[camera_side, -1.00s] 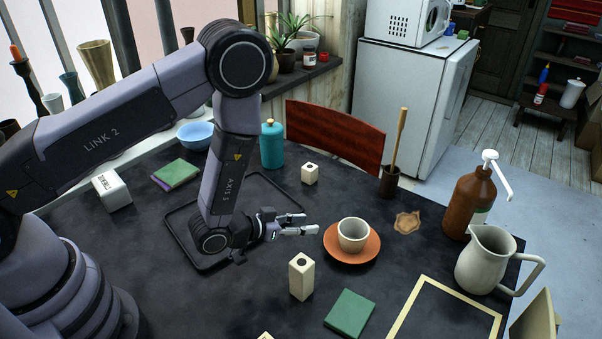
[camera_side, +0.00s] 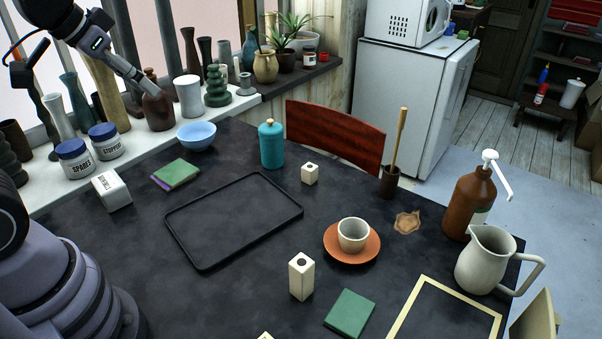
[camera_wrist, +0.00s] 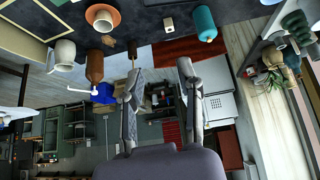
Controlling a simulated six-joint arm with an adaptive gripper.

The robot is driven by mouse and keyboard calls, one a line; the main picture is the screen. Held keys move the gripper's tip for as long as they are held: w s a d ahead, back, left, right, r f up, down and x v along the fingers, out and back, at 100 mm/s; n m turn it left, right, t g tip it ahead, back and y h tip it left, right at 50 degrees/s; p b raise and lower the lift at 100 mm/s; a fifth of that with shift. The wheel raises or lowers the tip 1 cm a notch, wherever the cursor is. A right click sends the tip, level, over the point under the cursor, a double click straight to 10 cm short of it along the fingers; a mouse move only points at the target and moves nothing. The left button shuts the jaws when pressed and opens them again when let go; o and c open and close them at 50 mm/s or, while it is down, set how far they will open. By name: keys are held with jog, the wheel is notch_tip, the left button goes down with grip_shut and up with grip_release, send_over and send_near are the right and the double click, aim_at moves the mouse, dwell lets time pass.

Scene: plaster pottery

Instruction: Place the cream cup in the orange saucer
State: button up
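The cream cup (camera_side: 353,234) stands upright in the orange saucer (camera_side: 367,251) on the right half of the dark table. In the wrist view, which is upside down, the cup (camera_wrist: 103,20) and the saucer (camera_wrist: 116,8) show at the top left. My gripper (camera_side: 148,86) is raised at the upper left of the side view, far from the cup. In the wrist view my gripper (camera_wrist: 159,76) has its two fingers apart with nothing between them.
An empty black tray (camera_side: 281,221) lies left of the saucer. Cream blocks (camera_side: 302,279), a teal bottle (camera_side: 271,147), a brown pump bottle (camera_side: 468,204) and a grey jug (camera_side: 484,262) stand around. Vases and jars line the windowsill (camera_side: 237,99).

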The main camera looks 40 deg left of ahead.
jog(key=s+a+r+g, duration=0.1)
jog(key=s, duration=0.8)
jog(key=shift+a, duration=0.3)
